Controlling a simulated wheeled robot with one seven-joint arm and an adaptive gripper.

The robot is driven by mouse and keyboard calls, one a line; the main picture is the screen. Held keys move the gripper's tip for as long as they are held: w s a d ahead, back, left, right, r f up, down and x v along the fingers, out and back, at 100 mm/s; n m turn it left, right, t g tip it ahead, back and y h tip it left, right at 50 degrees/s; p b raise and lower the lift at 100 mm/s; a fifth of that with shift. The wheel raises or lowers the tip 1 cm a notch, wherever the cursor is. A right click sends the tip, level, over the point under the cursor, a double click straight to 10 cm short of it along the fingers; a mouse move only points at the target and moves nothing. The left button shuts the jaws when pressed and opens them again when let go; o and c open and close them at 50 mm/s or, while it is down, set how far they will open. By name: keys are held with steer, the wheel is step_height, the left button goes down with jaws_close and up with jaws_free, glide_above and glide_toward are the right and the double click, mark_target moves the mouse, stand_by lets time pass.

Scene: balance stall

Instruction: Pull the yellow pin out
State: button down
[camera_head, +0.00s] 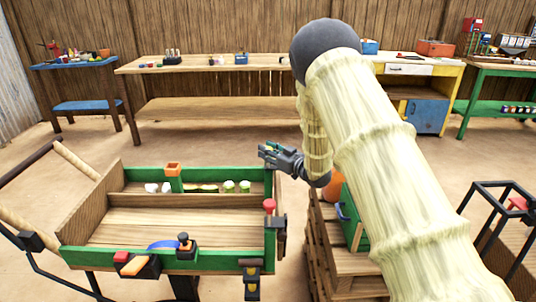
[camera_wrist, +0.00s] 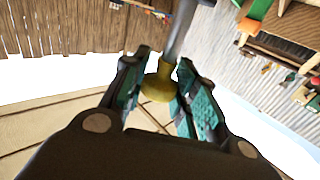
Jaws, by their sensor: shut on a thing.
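The yellow pin shows in the wrist view as a yellow knob (camera_wrist: 158,84) with a grey shaft rising from it to the top edge. The shaft's far end is out of that view, so I cannot tell whether it sits in anything. My gripper (camera_wrist: 160,88) has its green-padded fingers closed on both sides of the knob. In the head view my gripper (camera_head: 268,150) is just above the right back corner of the green-railed wooden cart (camera_head: 140,225). The pin is too small to make out there.
The cart holds several pale round things along its back compartment. A red knob (camera_head: 269,205) stands at its right side. A wooden pallet stack (camera_head: 345,262) with a green box (camera_head: 355,220) is under my arm. A long workbench (camera_head: 215,63) stands along the back wall, with clear floor before it.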

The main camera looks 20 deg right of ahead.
steer(key=shift+w+r, duration=0.1)
steer(key=shift+r, duration=0.15)
steer(key=c, duration=1.1)
jaws_free()
steer(key=shift+o, duration=0.2)
steer(key=shift+d+f, duration=0.1)
steer(key=shift+s+d, duration=0.1)
steer(key=shift+s, duration=0.25)
steer(key=v, duration=1.1)
steer(key=shift+s, duration=0.15)
steer(key=shift+d, duration=0.1)
